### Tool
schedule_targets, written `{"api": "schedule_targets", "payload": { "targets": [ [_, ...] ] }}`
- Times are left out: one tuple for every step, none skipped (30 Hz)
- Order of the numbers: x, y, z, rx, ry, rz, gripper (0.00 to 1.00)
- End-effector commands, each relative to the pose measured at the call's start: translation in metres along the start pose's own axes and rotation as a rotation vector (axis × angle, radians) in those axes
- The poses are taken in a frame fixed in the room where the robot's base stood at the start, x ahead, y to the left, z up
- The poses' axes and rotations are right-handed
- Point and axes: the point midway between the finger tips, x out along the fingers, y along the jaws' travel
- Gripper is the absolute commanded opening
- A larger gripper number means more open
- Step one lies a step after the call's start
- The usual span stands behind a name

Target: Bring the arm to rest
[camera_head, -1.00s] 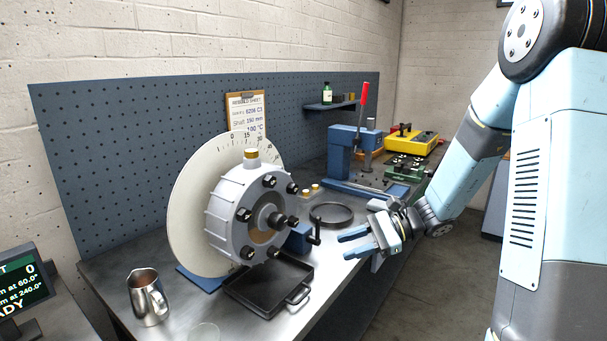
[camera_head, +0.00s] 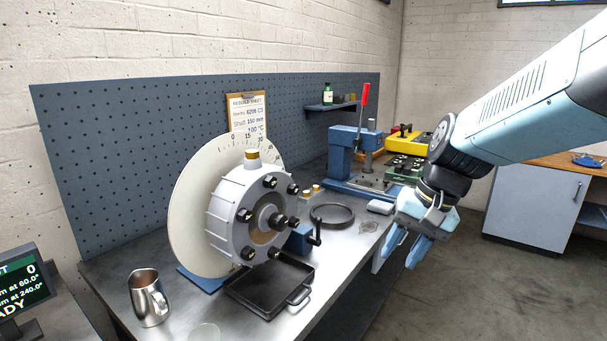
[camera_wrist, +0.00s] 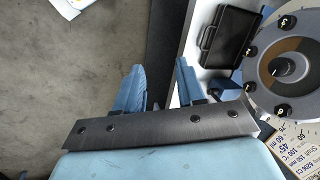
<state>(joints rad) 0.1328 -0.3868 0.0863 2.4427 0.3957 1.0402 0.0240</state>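My gripper (camera_head: 404,249) hangs over the right front edge of the bench in the head view, fingers pointing down and apart. In the wrist view my two fingers (camera_wrist: 158,88) are spread with nothing between them, over the floor and the bench edge. The grey rotor (camera_head: 240,215) with its bolts and pale graduated disc (camera_head: 190,206) stands on the bench to the left of my gripper, well apart from it. Part of the rotor (camera_wrist: 290,72) also shows at the right of the wrist view.
A black tray (camera_head: 245,288) and a steel jug (camera_head: 147,297) are at the bench front. A dark ring (camera_head: 331,226), a blue press (camera_head: 343,155) and a yellow case (camera_head: 410,145) lie further back. Open floor (camera_head: 470,290) is right of the bench.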

Motion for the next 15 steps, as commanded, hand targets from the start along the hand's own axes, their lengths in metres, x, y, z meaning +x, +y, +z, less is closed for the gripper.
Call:
{"api": "schedule_targets", "payload": {
  "targets": [
    [-0.009, 0.004, 0.004, -0.037, 0.045, 0.023, 0.39],
    [-0.013, 0.006, 0.007, -0.058, 0.07, 0.038, 0.39],
    [-0.019, 0.01, 0.009, -0.086, 0.103, 0.058, 0.39],
    [-0.024, 0.012, 0.011, -0.106, 0.129, 0.072, 0.39],
    [-0.029, 0.015, 0.013, -0.127, 0.154, 0.087, 0.39],
    [-0.035, 0.019, 0.016, -0.155, 0.187, 0.107, 0.39],
    [-0.04, 0.022, 0.018, -0.174, 0.213, 0.121, 0.39],
    [-0.044, 0.025, 0.02, -0.193, 0.238, 0.134, 0.39],
    [-0.05, 0.028, 0.022, -0.218, 0.269, 0.152, 0.39],
    [-0.054, 0.03, 0.024, -0.235, 0.292, 0.164, 0.39],
    [-0.059, 0.032, 0.025, -0.251, 0.314, 0.176, 0.39],
    [-0.064, 0.035, 0.027, -0.27, 0.34, 0.19, 0.39],
    [-0.067, 0.037, 0.028, -0.283, 0.358, 0.198, 0.39],
    [-0.07, 0.039, 0.029, -0.295, 0.372, 0.207, 0.39],
    [-0.073, 0.041, 0.031, -0.308, 0.391, 0.216, 0.39]
  ]
}}
